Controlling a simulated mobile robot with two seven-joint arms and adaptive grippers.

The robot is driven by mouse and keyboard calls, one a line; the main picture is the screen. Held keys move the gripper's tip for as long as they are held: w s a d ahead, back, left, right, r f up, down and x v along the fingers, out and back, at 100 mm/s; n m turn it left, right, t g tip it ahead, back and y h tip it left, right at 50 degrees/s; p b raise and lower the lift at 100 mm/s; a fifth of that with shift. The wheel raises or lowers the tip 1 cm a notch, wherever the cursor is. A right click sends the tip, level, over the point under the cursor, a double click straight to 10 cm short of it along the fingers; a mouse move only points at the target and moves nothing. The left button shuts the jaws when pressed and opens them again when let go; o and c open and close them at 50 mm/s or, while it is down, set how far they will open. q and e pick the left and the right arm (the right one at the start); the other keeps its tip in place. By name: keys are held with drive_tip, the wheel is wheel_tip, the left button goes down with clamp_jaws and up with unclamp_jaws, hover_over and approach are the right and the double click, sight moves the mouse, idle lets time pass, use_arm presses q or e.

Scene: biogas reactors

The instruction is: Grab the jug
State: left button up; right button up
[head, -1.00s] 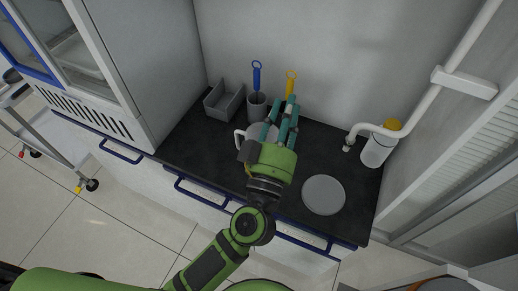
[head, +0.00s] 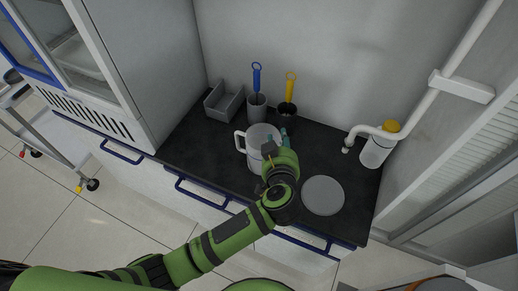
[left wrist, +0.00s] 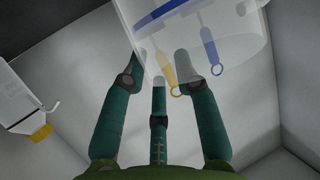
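The jug (head: 257,148) is whitish and see-through, with a handle on its left side. It stands upright on the dark counter. My left gripper (head: 284,142) is low at the jug's right side, its fingers partly hidden by the hand and wrist. In the left wrist view the jug (left wrist: 235,45) fills the upper right. The three teal fingers of my left gripper (left wrist: 160,70) are extended and spread apart, with their tips at the jug's near edge. They are not closed around it. Whether any fingertip touches the jug is unclear. My right gripper is out of view.
Behind the jug stand a grey holder (head: 257,107) with a blue-handled tool and a dark one (head: 287,117) with a yellow-handled tool. A grey bin (head: 224,101) is at left. A round grey plate (head: 323,196) and a yellow-capped bottle (head: 376,152) are at right.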

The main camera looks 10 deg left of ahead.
use_arm(q)
drive_tip(key=shift+w+f, duration=0.1)
drive_tip(key=shift+w, duration=0.15)
drive_tip(key=shift+s, duration=0.1)
clamp_jaws()
